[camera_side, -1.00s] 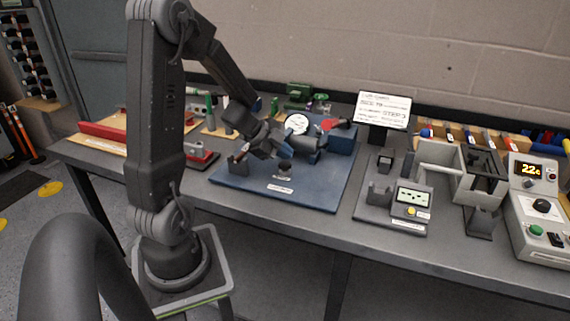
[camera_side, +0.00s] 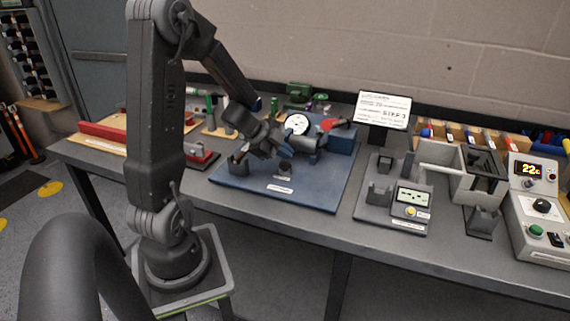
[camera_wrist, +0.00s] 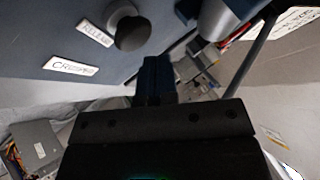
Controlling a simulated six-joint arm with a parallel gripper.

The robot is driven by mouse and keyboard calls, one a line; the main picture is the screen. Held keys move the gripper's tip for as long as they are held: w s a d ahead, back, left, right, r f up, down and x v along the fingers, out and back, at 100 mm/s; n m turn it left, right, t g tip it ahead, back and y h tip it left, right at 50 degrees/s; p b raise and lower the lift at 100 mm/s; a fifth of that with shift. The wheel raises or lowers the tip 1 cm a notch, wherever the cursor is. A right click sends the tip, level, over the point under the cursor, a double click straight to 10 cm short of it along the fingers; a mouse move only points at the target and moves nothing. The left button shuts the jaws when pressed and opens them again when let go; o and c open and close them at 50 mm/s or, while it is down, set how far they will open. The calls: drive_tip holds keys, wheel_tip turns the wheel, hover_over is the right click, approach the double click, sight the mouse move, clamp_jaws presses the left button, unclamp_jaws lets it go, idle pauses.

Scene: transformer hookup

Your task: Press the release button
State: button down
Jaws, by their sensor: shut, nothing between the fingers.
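The release button is a dark round knob (camera_wrist: 128,29) on the blue base plate, beside a white label reading RELEASE (camera_wrist: 94,33), in the wrist view. In the side view the button (camera_side: 285,168) stands near the front middle of the blue plate (camera_side: 318,197). My gripper (camera_wrist: 155,75) is shut and empty. In the wrist view its fingers point past the knob, to its lower right, with a gap in the picture. In the side view my gripper (camera_side: 278,148) is just above and behind the button; whether it touches cannot be told.
A round dial gauge (camera_side: 297,124) and a grey cylinder with a red-handled part stand close behind my gripper. To the right are a small display unit with a yellow button (camera_side: 411,211), a grey bin fixture and a control box (camera_side: 537,213). The plate's front right is clear.

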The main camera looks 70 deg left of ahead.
sight(285, 164)
drive_tip(key=shift+f, duration=0.15)
drive_tip(key=shift+f, duration=0.25)
drive_tip(key=shift+f, duration=0.45)
idle(0.8)
drive_tip(key=shift+r, duration=3.4)
